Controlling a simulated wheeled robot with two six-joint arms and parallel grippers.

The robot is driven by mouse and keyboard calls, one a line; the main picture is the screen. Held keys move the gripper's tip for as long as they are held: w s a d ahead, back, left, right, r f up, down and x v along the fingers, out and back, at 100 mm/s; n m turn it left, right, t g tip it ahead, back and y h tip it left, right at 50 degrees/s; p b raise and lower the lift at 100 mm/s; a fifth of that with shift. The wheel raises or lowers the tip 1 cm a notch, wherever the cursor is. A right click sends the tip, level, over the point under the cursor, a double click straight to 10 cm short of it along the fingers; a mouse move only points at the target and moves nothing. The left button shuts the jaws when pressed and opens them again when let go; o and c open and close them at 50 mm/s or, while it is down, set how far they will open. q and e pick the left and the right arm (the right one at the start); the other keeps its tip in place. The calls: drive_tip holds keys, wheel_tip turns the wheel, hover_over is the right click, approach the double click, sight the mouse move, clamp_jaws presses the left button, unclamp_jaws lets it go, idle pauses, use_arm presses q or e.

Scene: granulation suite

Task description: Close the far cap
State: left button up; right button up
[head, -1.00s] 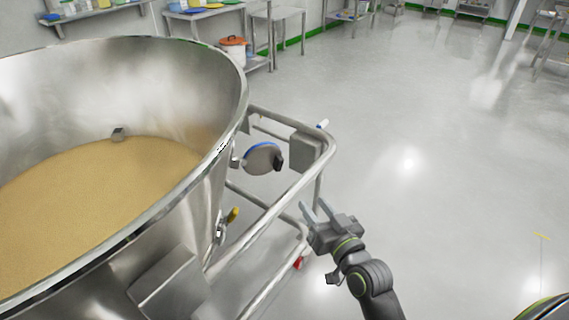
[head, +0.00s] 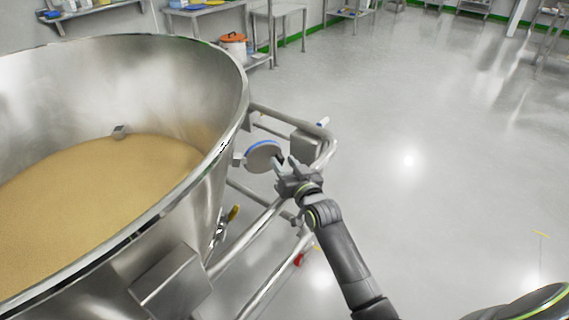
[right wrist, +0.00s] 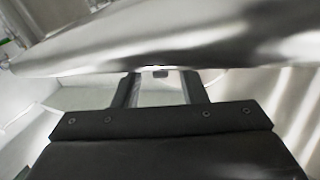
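The far cap (head: 262,155) is a round grey disc with a blue rim. In the head view it stands swung out from the outside of the steel bowl (head: 228,130), on a small bracket. My right gripper (head: 284,164) is at the cap's right edge, where the dark handle block is partly hidden by the fingers. In the right wrist view the two fingers (right wrist: 162,90) are apart, with a small grey block between their tips under a large shiny curved surface. I cannot tell whether they touch the cap. My left gripper is not in view.
A tubular steel frame (head: 292,115) runs around the bowl, with a grey box (head: 305,143) just beyond the cap and my right arm crossing its rails. The bowl holds tan powder (head: 90,200). The floor at right is clear.

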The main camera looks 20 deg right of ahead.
drive_tip(key=shift+w, duration=0.2)
drive_tip(key=shift+c, duration=0.9)
clamp_jaws()
